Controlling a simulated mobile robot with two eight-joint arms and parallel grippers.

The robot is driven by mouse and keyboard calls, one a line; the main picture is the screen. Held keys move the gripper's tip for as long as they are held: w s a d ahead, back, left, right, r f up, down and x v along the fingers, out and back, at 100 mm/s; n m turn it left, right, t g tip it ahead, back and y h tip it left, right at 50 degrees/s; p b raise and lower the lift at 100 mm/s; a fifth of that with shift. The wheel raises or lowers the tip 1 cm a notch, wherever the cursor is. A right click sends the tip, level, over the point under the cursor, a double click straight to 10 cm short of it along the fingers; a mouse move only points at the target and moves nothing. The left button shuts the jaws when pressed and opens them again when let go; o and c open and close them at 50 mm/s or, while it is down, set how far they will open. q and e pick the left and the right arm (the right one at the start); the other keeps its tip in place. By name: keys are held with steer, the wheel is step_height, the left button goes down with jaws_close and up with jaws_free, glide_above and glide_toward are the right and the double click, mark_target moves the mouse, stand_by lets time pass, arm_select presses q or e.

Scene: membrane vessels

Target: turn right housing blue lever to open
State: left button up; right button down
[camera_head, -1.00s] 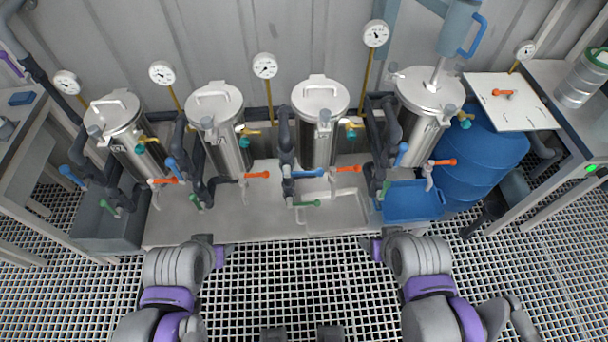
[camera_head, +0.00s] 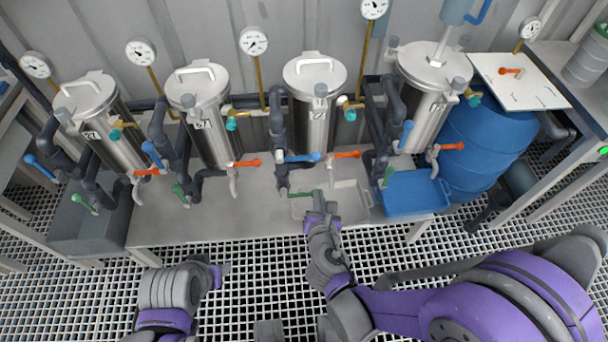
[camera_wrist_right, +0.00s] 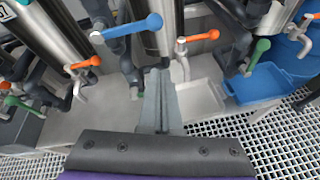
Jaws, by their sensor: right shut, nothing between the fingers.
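Several steel housings stand in a row. The rightmost housing (camera_head: 425,110) has a blue lever (camera_head: 405,134) pointing up at a tilt. The housing to its left (camera_head: 316,110) has a blue lever (camera_head: 302,157) lying level and pointing right; this appears to be the large blue lever (camera_wrist_right: 133,26) in the right wrist view. My right gripper (camera_head: 318,196) is shut and empty, below and in front of that level lever, apart from it. Its fingers (camera_wrist_right: 158,75) point toward the pipes in the wrist view. My left gripper (camera_head: 222,272) hangs over the grating; its jaws are unclear.
An orange lever (camera_head: 347,154) and a green lever (camera_head: 300,195) sit close to my right gripper. A blue tray (camera_head: 412,192) and a blue barrel (camera_head: 485,150) stand at right. Pipes crowd the housings.

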mark_target(298, 158)
steer(key=w+a+f+n, duration=0.3)
steer(key=w+f+n, duration=0.15)
steer(key=w, duration=0.45)
steer(key=r, duration=0.4)
steer(key=shift+w+m+t+y, duration=0.2)
steer(key=shift+m+t+y, duration=0.15)
steer(key=shift+t+y, duration=0.05)
